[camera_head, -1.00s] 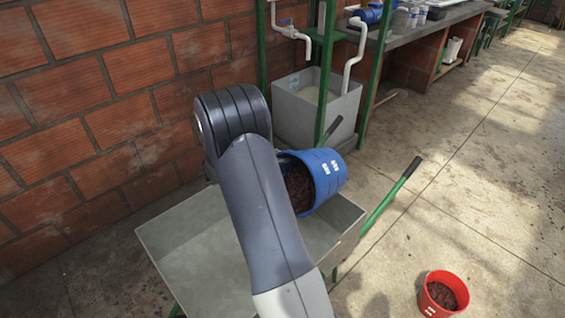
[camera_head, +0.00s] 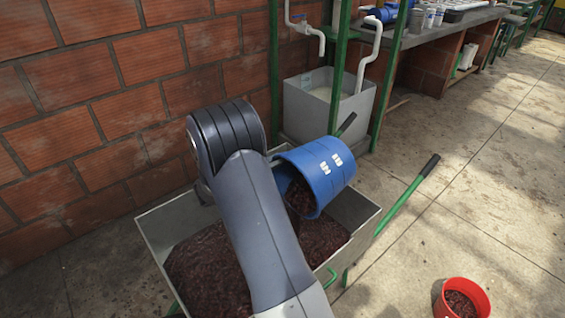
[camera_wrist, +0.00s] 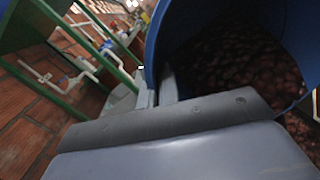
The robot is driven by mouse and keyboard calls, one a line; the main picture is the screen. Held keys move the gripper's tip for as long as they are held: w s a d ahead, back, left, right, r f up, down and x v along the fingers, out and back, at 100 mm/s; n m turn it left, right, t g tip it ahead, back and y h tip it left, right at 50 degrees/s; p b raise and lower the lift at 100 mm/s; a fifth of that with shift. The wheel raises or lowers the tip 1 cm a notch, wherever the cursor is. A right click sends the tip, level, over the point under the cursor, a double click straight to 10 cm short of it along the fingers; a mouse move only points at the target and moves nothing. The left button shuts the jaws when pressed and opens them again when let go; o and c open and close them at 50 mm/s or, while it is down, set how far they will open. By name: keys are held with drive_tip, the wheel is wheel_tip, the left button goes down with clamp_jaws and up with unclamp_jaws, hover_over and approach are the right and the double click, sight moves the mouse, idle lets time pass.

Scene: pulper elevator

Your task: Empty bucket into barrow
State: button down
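The blue bucket (camera_head: 325,172) is tipped far over above the barrow, its mouth facing down and left. Dark red-brown pulp (camera_head: 300,195) shows in its mouth, and dark pulp (camera_head: 205,270) covers the barrow's floor. The barrow (camera_head: 160,228) is a grey metal tray with green handles. In the wrist view the bucket's rim (camera_wrist: 151,45) runs between the fingers of my gripper (camera_wrist: 157,85), which is shut on it. Dark pulp (camera_wrist: 240,70) shows in or below the bucket there. In the head view my arm hides the gripper and part of the barrow.
A red bucket (camera_head: 463,298) with dark contents stands on the floor at right. A brick wall (camera_head: 90,110) runs along the left. A grey basin (camera_head: 325,105) under white pipes stands behind the barrow, beside green posts. The concrete floor at right is mostly clear.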

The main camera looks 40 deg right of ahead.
drive_tip(key=shift+s+a+f+m+h+b, duration=0.15)
drive_tip(key=shift+a+f+h+b, duration=0.15)
drive_tip(key=shift+a+h+b, duration=0.65)
drive_tip(key=shift+w+a+f+m+h+b, duration=0.1)
drive_tip(key=shift+a+f+h+b, duration=0.2)
drive_tip(key=shift+a+h+b, duration=0.6)
drive_tip(key=shift+s+a+f+m+h+b, duration=0.15)
drive_tip(key=shift+a+f+h+b, duration=0.15)
drive_tip(key=shift+a+h+b, duration=0.6)
